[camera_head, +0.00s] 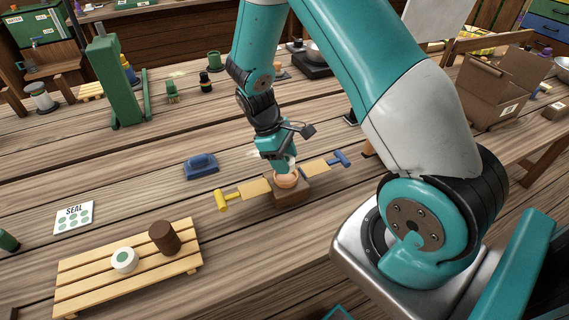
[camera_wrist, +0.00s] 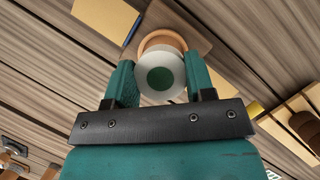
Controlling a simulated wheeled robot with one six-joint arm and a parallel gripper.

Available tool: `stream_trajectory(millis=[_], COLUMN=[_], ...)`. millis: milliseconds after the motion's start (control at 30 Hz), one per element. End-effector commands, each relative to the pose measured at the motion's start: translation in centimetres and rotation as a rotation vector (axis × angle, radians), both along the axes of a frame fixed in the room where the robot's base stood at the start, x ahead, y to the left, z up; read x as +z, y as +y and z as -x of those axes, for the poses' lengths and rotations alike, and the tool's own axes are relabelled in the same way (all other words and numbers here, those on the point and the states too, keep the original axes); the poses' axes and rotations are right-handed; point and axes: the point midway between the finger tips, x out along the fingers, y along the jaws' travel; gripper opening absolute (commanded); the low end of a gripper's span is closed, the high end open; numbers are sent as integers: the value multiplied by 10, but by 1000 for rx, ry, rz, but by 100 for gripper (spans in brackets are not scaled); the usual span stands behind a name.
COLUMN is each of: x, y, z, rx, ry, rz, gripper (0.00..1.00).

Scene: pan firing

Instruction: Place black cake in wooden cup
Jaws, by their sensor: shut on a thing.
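My gripper (camera_head: 288,163) is shut on a white round piece with a dark green circle on its top (camera_wrist: 160,78). In the wrist view the piece sits between the two teal fingers (camera_wrist: 160,88). The wooden cup (camera_head: 287,181) is a light orange-brown ring on a brown block (camera_head: 293,193); its rim also shows in the wrist view (camera_wrist: 163,40). The held piece is over the cup and covers part of it; I cannot tell whether it touches. A dark brown cylinder (camera_head: 164,238), perhaps the black cake, stands on the slatted wooden rack (camera_head: 85,276).
Another white piece with a green top (camera_head: 124,260) lies on the rack. A yellow-handled tool (camera_head: 222,200) and a blue-handled tool (camera_head: 341,158) flank the block. A blue tool (camera_head: 201,165), a seal card (camera_head: 74,217) and a green press (camera_head: 117,82) stand left. An open carton (camera_head: 497,95) is right.

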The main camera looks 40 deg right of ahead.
Motion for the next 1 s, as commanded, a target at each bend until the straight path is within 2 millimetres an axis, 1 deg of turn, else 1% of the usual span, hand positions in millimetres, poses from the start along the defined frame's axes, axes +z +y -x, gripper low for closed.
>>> stream_trajectory(millis=[33,100,167,433,633,667,700,733,767,1000], x=[-8,-17,-22,-25,-31,-30,-29,-29,-29,-29], y=[0,0,0,0,0,0,0,0,0,0], z=[1,1,0,0,0,0,0,0,0,0], rx=[0,-1,0,0,0,0,0,0,-1,0], ry=[6,4,2,0,1,0,0,0,-1,0], rz=[0,0,0,0,0,0,0,0,1,0], gripper=[22,22,22,22,22,56,65,72,75,75])
